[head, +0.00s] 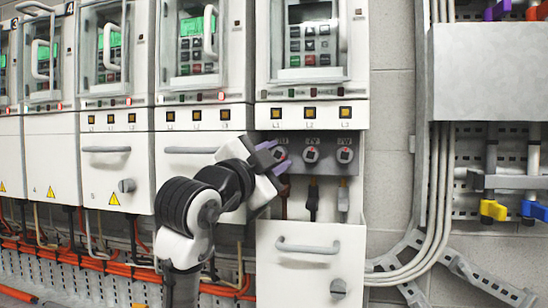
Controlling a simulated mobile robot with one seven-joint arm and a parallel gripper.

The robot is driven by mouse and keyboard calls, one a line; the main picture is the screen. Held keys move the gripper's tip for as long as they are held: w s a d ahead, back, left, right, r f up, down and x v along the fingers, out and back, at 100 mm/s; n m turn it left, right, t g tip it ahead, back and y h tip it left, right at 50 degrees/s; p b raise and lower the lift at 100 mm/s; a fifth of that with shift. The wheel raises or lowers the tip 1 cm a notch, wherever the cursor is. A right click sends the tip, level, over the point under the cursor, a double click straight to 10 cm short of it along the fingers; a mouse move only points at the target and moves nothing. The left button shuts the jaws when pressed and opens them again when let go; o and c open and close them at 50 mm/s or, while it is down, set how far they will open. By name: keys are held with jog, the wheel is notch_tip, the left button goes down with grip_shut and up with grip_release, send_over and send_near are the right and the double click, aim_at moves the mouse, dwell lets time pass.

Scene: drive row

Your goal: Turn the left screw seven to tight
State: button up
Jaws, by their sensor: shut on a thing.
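The left screw (281,152) is a round grey terminal with a dark square centre, under the label L1 in the open drive cabinet at the middle of the head view. My gripper (275,157) reaches it from the left, with its purple fingers shut on it, one above and one below. The fingers hide part of the screw, and its turn mark cannot be made out. The middle screw (311,154) and the right screw (345,155) sit to its right in the same row, untouched by the gripper.
More closed drive cabinets (110,170) line the left. A grey box (485,75) and conduits (440,190) stand right; bare wall (388,140) lies between.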

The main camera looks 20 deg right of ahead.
jog(key=shift+r, duration=0.1)
dwell(0.3)
jog(key=o, duration=0.9)
jog(key=shift+s, duration=0.1)
jog(key=b+v, duration=0.4)
jog(key=v, duration=0.9)
jog(key=shift+s+a+f, duration=0.15)
jog(key=shift+a+f, duration=0.1)
jog(key=shift+a, duration=0.05)
